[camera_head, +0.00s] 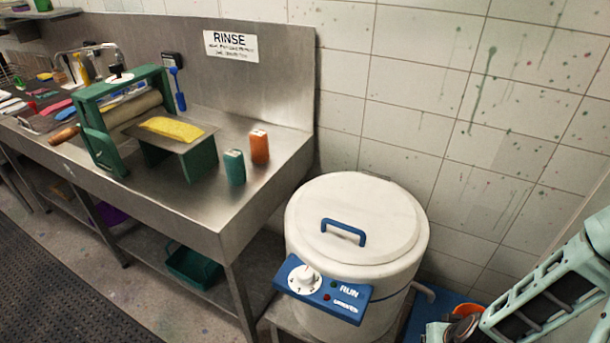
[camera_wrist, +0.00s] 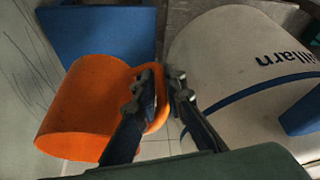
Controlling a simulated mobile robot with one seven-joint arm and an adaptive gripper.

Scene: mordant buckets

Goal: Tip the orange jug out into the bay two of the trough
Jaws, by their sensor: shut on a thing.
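The orange jug (camera_wrist: 85,110) fills the left of the wrist view, lying tilted in the picture, with its loop handle toward the middle. My gripper (camera_wrist: 163,78) is shut on that handle. I cannot see into the jug, so its contents are hidden.
A white lidded drum (camera_head: 350,225) with a blue control panel (camera_head: 320,290) stands left of my arm. A steel counter (camera_head: 205,215) holds a green roller press (camera_head: 120,115) and small green and orange blocks. A blue surface (camera_wrist: 105,35) shows behind the jug. The tiled wall is close behind.

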